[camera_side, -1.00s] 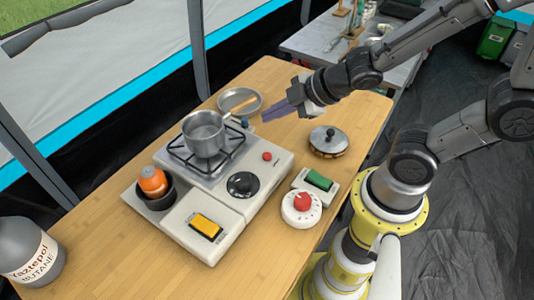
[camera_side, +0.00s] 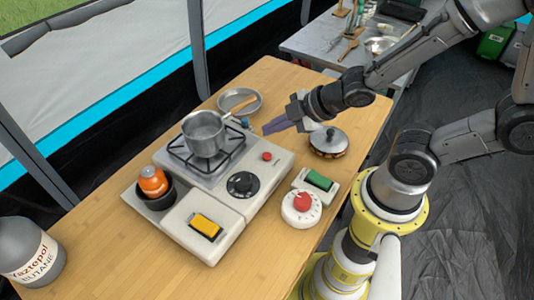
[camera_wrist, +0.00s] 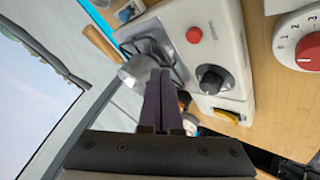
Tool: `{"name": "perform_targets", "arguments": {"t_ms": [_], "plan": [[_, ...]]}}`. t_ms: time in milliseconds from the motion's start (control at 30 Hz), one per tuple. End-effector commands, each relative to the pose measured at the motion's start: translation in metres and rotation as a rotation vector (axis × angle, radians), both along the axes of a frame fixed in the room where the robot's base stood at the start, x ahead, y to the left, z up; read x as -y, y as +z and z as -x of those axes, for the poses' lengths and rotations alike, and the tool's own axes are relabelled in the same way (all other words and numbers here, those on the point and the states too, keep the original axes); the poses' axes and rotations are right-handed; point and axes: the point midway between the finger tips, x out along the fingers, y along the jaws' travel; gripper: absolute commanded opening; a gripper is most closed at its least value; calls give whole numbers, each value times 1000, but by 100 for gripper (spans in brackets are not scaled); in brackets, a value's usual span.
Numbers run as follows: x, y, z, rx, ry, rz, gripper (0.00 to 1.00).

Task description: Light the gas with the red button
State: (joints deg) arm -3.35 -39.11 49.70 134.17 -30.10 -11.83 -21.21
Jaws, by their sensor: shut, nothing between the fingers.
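The small red button (camera_side: 267,156) sits on the white stove (camera_side: 225,187), right of the burner and above the black knob (camera_side: 242,184). It also shows in the wrist view (camera_wrist: 194,35), right of the fingers. My gripper (camera_side: 266,130) is shut and empty, its purple fingers pointing left above the table. Its fingertips appear just behind the red button in the side view, apart from it. In the wrist view the shut fingers (camera_wrist: 160,75) point toward the pot (camera_wrist: 136,72). The metal pot (camera_side: 205,133) stands on the burner grate.
A white timer with a red knob (camera_side: 302,204), a green switch (camera_side: 319,180) and a lidded pan (camera_side: 328,141) stand right of the stove. A yellow switch (camera_side: 206,226) and an orange canister (camera_side: 153,182) are at its front. A metal plate (camera_side: 240,100) lies behind.

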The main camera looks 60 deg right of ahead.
Motion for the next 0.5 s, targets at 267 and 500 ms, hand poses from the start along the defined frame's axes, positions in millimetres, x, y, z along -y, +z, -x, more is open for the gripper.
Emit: {"name": "perform_targets", "arguments": {"t_ms": [267, 500], "plan": [[0, -30, 0, -2, -1, -1, 0], [0, -48, 0, 0, -1, -1, 0]]}}
